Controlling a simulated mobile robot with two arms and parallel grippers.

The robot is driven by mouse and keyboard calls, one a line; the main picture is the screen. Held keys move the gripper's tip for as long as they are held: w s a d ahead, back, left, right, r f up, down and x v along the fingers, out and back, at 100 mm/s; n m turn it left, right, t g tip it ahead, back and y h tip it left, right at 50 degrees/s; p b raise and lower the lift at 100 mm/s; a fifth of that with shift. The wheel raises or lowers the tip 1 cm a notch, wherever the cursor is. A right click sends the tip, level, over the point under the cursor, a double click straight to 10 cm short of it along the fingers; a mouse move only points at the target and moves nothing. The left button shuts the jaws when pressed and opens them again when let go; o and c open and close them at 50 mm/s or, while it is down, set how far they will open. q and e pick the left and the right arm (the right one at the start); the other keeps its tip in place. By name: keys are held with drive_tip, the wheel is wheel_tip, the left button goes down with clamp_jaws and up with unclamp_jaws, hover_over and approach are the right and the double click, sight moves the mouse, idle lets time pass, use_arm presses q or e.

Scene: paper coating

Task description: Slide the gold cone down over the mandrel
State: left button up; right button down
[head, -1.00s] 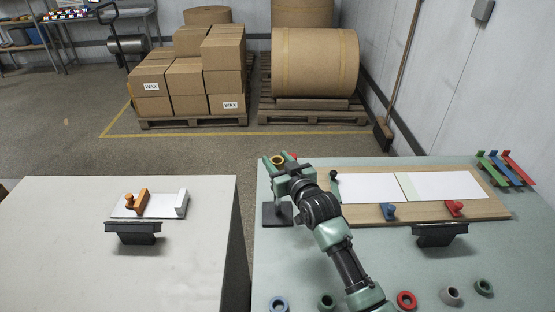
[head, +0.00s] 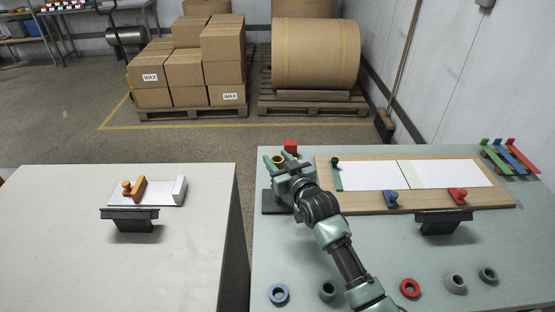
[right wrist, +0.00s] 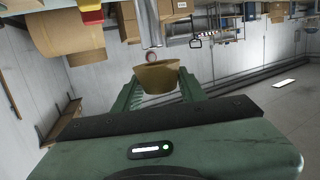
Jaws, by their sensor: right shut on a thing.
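The gold cone (head: 278,159) sits between the fingers of my right gripper (head: 278,156), which is shut on it. In the right wrist view, the cone (right wrist: 158,78) is held between the green fingertips with its wide opening showing. A grey metal post (right wrist: 150,25), seemingly the mandrel, is seen beyond the cone there. I cannot tell whether it has entered the cone. In the head view the dark base plate (head: 271,203) shows just below the gripper, and the gripper hides most of the mandrel. My left gripper is not in view.
A wooden board (head: 490,201) with white sheets and blue and red handled tools lies right of the gripper. A red block (head: 290,146) is just behind it. Several rings line the table's front, including a red one (head: 410,288). A gap separates the left table (head: 60,240).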

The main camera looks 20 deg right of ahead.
drive_tip(key=shift+p, duration=0.7)
idle(1.1)
drive_tip(key=shift+f+b, duration=1.35)
drive_tip(key=shift+f, duration=0.7)
drive_tip(key=c, duration=0.7)
unclamp_jaws()
drive_tip(key=shift+c, duration=0.2)
drive_tip(key=b+v, duration=0.1)
drive_tip(key=v, duration=0.7)
